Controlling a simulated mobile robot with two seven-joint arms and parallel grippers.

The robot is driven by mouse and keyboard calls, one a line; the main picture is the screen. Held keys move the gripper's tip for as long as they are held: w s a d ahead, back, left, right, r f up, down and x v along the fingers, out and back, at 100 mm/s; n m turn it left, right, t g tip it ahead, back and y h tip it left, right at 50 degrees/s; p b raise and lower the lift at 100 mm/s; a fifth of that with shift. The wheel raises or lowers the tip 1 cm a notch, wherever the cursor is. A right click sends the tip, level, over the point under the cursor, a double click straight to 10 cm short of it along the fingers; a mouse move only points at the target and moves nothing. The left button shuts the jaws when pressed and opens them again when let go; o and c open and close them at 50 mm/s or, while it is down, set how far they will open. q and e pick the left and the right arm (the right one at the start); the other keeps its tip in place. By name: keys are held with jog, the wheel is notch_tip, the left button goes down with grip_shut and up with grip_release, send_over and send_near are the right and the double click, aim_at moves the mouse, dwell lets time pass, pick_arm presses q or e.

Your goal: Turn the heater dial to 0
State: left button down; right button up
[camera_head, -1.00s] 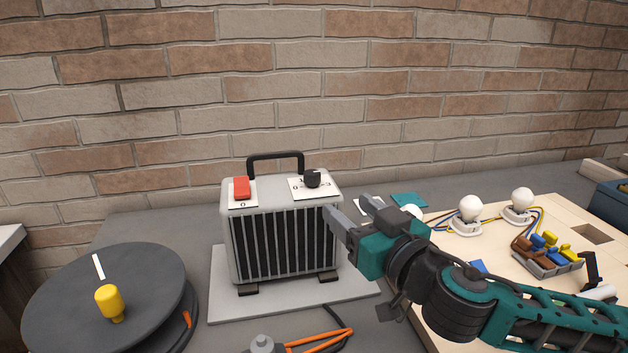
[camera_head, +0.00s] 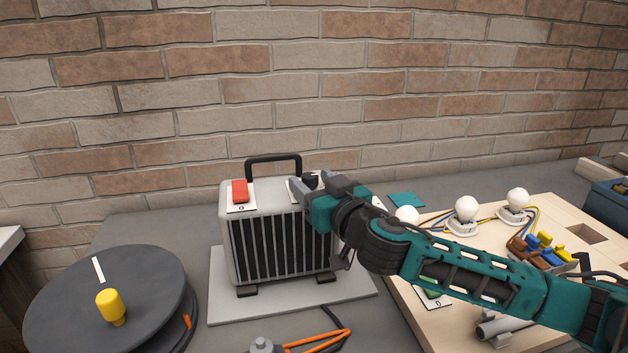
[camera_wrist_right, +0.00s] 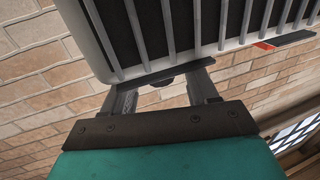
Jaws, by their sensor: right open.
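The grey heater (camera_head: 226,220) stands upright on a pale slab, with a black handle on top. Its black dial (camera_head: 311,181) sits on a white marked plate at the top right. My right gripper (camera_head: 316,185) is open at the dial, with its fingers on either side of it, and partly hides the dial and plate. I cannot tell whether they touch it, nor read the dial's setting. In the right wrist view, a small dark part of the dial (camera_wrist_right: 167,82) shows between the two fingers, below the heater's grille (camera_wrist_right: 195,25). My left gripper is not in view.
A red switch (camera_head: 240,191) is on the heater's top left. A dark cable reel (camera_head: 60,290) with a yellow knob stands at the left. A wooden board (camera_head: 480,250) with bulbs and wires lies at the right, under my arm. A brick wall (camera_head: 300,80) is behind.

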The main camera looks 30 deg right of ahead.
jog(key=shift+w, duration=0.15)
jog(key=c, duration=1.1)
